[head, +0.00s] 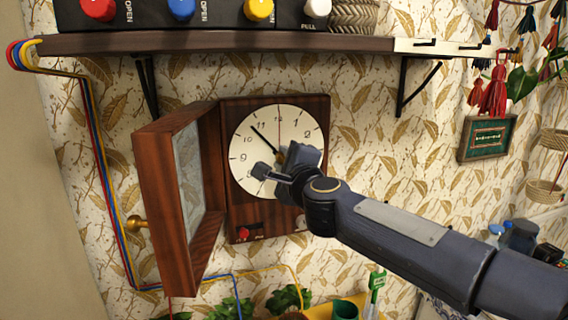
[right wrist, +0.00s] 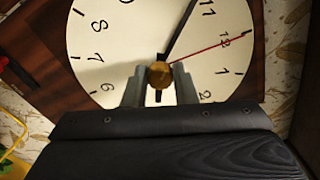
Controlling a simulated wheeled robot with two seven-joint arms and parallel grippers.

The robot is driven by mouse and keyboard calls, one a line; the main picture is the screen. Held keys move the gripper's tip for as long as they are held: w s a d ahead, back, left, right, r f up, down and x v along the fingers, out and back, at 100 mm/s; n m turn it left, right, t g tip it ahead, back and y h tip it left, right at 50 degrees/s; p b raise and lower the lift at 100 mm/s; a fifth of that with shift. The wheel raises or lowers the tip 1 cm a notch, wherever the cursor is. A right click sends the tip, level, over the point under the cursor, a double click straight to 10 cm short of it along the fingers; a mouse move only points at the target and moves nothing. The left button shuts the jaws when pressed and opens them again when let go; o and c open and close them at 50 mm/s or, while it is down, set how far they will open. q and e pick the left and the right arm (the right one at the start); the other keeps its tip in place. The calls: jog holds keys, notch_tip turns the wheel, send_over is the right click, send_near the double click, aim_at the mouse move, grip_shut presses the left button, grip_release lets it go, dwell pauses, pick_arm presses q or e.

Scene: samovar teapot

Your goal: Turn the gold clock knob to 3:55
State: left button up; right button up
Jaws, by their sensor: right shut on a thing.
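The wall clock has a white face (head: 245,143) in a dark wooden case, and its glass door (head: 172,200) stands swung open to the left. In the right wrist view the gold knob (right wrist: 160,74) sits at the centre of the face (right wrist: 110,60). My right gripper (right wrist: 160,85) is shut on it, one finger on each side. A short black piece shows below the knob; other hands are hidden. In the head view my right gripper (head: 283,165) covers the centre. My left gripper is out of view.
A dark shelf (head: 230,43) with coloured knobs runs above the clock. A small framed picture (head: 487,138) hangs at the right. Plants (head: 290,298) stand below.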

jog(key=shift+m, duration=1)
jog(key=o, duration=1)
jog(key=shift+s, duration=0.1)
jog(key=b+v, duration=0.1)
jog(key=v, duration=0.6)
jog(key=shift+s+d, duration=0.1)
jog(key=shift+s, duration=0.2)
